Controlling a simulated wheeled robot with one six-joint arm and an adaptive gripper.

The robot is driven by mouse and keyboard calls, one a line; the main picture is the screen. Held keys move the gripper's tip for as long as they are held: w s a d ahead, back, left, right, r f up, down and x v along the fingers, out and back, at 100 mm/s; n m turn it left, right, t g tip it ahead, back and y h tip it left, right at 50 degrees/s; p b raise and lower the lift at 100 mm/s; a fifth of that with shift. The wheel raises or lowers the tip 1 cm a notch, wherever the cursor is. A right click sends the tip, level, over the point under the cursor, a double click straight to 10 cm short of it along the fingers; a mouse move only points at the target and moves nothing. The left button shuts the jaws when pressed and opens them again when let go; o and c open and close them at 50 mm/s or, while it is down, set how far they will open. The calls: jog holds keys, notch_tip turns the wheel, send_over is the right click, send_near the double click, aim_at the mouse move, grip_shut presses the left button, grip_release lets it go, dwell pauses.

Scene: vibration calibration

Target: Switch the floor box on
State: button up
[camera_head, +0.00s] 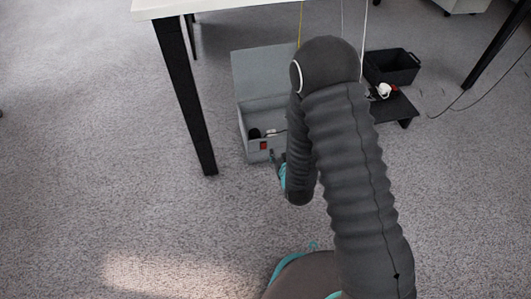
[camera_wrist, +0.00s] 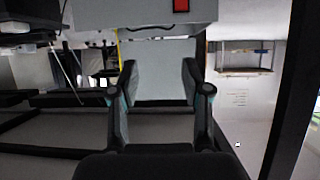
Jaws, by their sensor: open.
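The grey floor box (camera_head: 251,156) stands on the carpet under the table with its lid (camera_head: 262,75) raised. A red switch (camera_head: 263,145) is on its front face; whether it is on or off cannot be told. Dark items and a white one lie inside the box. My gripper (camera_head: 278,160) is low in front of the box, right of the switch, and largely hidden by my arm. In the wrist view, which looks upside down, my gripper (camera_wrist: 159,68) is open and empty. The red switch (camera_wrist: 181,5) shows at the top edge, beyond the fingertips and apart from them.
The white table (camera_head: 215,6) stands over the box, its black leg (camera_head: 186,95) just left of it. A black crate (camera_head: 392,67) and a low black stand (camera_head: 396,106) with a white object are to the right. Thin cables hang behind. The carpet in front is clear.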

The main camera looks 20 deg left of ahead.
jog(key=s+a+f+y, duration=0.1)
jog(key=s+f, duration=0.2)
jog(key=f, duration=0.3)
jog(key=b, duration=0.2)
send_near(264, 148)
jog(key=shift+n, duration=0.3)
jog(key=x, duration=0.7)
jog(key=shift+w+a, duration=0.2)
jog(key=shift+w, duration=0.05)
